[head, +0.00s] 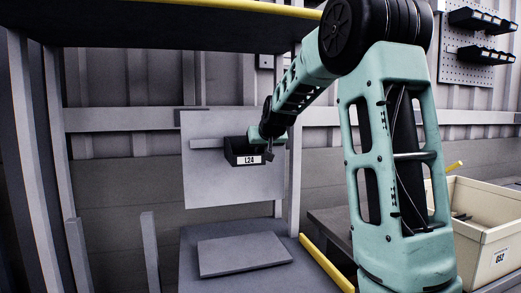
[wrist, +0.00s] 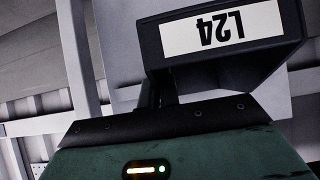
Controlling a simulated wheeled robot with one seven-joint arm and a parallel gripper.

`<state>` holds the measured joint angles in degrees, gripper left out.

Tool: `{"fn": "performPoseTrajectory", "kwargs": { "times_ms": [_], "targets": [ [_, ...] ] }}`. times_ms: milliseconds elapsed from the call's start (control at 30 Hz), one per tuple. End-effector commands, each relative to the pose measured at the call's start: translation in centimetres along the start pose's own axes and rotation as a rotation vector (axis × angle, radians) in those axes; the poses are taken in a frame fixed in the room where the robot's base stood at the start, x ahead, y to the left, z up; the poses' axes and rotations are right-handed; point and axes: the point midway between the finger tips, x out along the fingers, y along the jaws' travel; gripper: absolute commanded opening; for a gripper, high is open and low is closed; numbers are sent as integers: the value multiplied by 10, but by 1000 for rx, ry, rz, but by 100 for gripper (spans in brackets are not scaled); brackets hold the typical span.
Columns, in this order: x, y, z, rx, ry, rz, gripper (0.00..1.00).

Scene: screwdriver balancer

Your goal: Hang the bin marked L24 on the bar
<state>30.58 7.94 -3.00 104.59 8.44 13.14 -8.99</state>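The dark bin marked L24 (head: 243,151) is upright in front of a grey panel (head: 235,190), its white label facing me. The light bar (head: 207,144) runs across the panel and its left end shows beside the bin. The bin hides the bar's right part, so I cannot tell whether the bin touches or hangs on it. My gripper (head: 262,145) is at the bin's right side and appears shut on it. In the wrist view the bin (wrist: 220,55) appears upside down just beyond the gripper's dark fingers (wrist: 158,92), whose tips it partly hides.
A grey slab (head: 244,254) lies on the surface below the panel. A shelf with a yellow edge (head: 250,8) overhangs above. A pegboard (head: 475,55) holds small dark bins. Upright posts stand at the left.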

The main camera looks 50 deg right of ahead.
Motion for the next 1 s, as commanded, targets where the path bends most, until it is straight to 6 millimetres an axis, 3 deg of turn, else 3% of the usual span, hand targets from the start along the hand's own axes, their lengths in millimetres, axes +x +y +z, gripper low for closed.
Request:
{"fn": "performPoseTrajectory", "kwargs": {
  "times_ms": [267,300,367,767,1000],
  "targets": [
    [-1,0,-1,0,2,0,0],
    [-1,0,-1,0,2,0,14],
    [-1,0,-1,0,2,0,29],
    [-8,0,-1,0,1,-1,29],
    [-54,0,-1,0,5,-1,29]
  ]
}}
